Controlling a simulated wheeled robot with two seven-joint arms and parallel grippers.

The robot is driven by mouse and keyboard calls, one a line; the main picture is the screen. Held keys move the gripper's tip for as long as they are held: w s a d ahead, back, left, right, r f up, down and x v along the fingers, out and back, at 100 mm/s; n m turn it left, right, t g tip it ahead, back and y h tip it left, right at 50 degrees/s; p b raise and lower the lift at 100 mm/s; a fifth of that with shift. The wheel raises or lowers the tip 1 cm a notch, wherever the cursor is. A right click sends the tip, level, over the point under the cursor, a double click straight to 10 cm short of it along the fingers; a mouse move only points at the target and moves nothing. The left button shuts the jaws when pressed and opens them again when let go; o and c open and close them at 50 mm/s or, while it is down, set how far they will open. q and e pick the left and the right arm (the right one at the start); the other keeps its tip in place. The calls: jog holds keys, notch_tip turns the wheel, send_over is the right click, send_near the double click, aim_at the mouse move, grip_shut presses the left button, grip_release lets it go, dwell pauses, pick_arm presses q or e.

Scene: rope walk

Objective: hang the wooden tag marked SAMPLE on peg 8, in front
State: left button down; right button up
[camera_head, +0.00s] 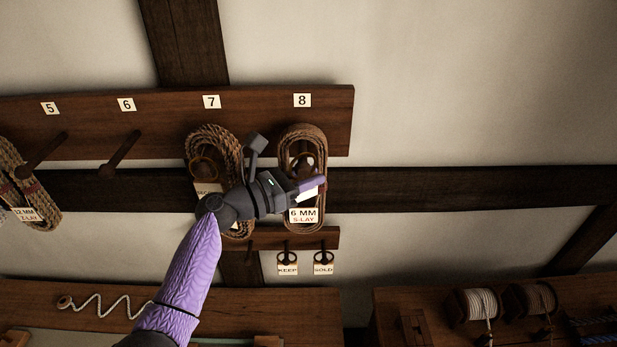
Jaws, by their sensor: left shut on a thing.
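My left gripper (314,184) is in front of the rope coil under the number 8 label (302,100). It is shut on a pale tag (308,195), of which only a small part shows below the fingers; its marking cannot be read. The tan rope coil (319,147) hangs at peg 8, with a "6 MM S-LAY" card (303,215) low on it. Peg 8 itself is hard to make out against the dark middle of the coil. I cannot tell whether the tag's ring touches the peg. My right gripper is not in view.
Another coil (229,147) with a ring and tag hangs at peg 7, partly behind my left arm. Peg 6 (120,155) is bare. KEEP (287,269) and SOLD (323,269) tags hang on a lower rail. Benches with rope and spools (483,303) stand below.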

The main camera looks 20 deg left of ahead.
pick_arm(q)
jog(key=shift+c, duration=2.4)
grip_release()
jog(key=b+v, duration=0.1)
jog(key=v, duration=0.9)
jog(key=shift+b, duration=0.4)
